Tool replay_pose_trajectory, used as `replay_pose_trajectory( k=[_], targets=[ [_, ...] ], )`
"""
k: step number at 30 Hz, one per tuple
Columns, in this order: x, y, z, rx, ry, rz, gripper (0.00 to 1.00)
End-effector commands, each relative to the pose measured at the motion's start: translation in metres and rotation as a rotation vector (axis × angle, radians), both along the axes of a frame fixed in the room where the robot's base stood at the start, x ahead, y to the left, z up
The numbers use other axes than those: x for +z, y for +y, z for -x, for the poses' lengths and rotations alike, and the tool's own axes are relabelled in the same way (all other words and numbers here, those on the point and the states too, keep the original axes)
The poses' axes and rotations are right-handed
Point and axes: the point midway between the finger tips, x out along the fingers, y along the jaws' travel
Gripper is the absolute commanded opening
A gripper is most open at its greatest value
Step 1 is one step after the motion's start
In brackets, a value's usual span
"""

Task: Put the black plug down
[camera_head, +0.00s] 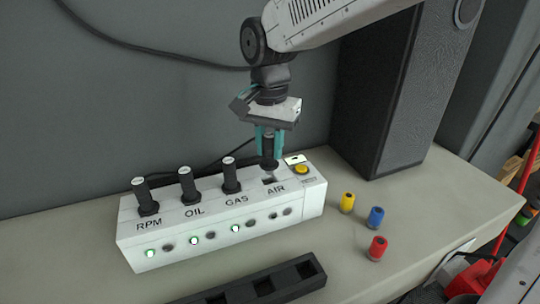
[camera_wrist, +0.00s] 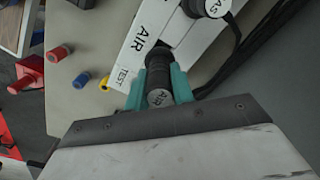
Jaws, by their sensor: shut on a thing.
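My gripper (camera_head: 268,146) has teal fingers shut on a black plug (camera_head: 269,158), held upright over the AIR end of the white box (camera_head: 190,240). Other black plugs stand in the RPM (camera_head: 146,196), OIL (camera_head: 189,186) and GAS (camera_head: 231,176) places. A black holder (camera_head: 240,292) with square, empty-looking holes lies in front.
A yellow button (camera_head: 301,169) is at the box's right end. Yellow (camera_head: 347,202), blue (camera_head: 375,217) and red (camera_head: 377,248) cylinders stand right of the box. A dark cabinet (camera_head: 385,100) stands behind. Green lamps glow below RPM, OIL and GAS; AIR's looks dark. Cables run behind the box.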

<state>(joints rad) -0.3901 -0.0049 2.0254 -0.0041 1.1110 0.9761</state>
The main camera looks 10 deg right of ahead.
Motion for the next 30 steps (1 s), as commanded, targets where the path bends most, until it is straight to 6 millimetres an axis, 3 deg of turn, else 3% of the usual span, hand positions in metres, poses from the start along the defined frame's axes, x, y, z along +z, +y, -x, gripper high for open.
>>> replay_pose_trajectory(
  k=[5, 12, 27, 28, 30],
  targets=[
    [-0.006, 0.001, -0.007, -0.001, 0.000, 0.000, 0.08],
    [-0.035, 0.000, -0.006, -0.002, 0.001, 0.000, 0.08],
    [-0.043, 0.001, -0.006, -0.001, 0.000, 0.000, 0.08],
    [-0.044, 0.001, -0.006, -0.001, 0.000, 0.000, 0.27],
    [-0.043, 0.001, -0.006, -0.001, -0.001, -0.001, 0.46]
  ],
)
